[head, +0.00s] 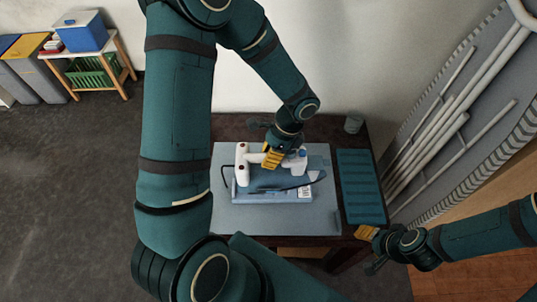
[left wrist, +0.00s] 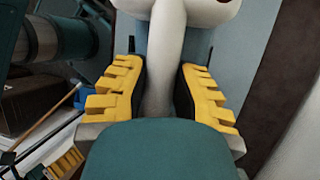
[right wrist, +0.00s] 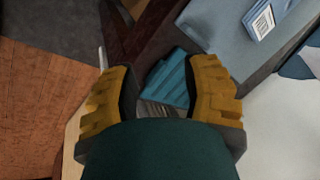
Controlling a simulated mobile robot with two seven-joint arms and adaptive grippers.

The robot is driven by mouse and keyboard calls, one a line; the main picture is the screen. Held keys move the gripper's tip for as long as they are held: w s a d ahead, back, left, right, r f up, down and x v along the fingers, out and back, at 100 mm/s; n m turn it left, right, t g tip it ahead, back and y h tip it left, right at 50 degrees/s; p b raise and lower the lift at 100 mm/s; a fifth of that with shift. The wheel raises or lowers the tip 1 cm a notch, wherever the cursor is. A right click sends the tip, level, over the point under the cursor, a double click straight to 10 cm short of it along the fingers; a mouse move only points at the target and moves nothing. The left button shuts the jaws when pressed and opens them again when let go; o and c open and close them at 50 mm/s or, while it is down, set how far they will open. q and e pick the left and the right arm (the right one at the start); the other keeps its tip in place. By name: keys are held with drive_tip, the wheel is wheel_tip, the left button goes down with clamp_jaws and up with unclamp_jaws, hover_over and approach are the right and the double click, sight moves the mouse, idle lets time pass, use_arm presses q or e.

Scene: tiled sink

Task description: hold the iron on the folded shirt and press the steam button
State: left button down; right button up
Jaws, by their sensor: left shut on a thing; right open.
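The white and blue iron (head: 242,164) is on the light blue folded shirt (head: 243,193), which lies on a grey-blue pad (head: 230,219) on the dark table. My left gripper (head: 272,158) is at the iron's white handle. In the left wrist view the handle (left wrist: 167,55) runs between the yellow fingers (left wrist: 160,97), which are shut on it. The steam button cannot be made out. My right gripper (head: 367,236) is open and empty, beside the table's front right corner. In the right wrist view its fingers (right wrist: 160,95) are apart, with the shirt (right wrist: 272,18) at the upper right.
A ribbed teal mat (head: 360,187) lies on the table right of the pad. A grey cup (head: 354,122) stands at the back right. Bins and a small shelf (head: 90,72) stand far left.

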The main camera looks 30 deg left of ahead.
use_arm(q)
drive_tip(key=shift+f+b, duration=0.5)
drive_tip(key=shift+f, duration=0.3)
drive_tip(key=shift+f+b, duration=2.05)
drive_tip(key=shift+f, duration=0.6)
drive_tip(key=shift+f, duration=0.35)
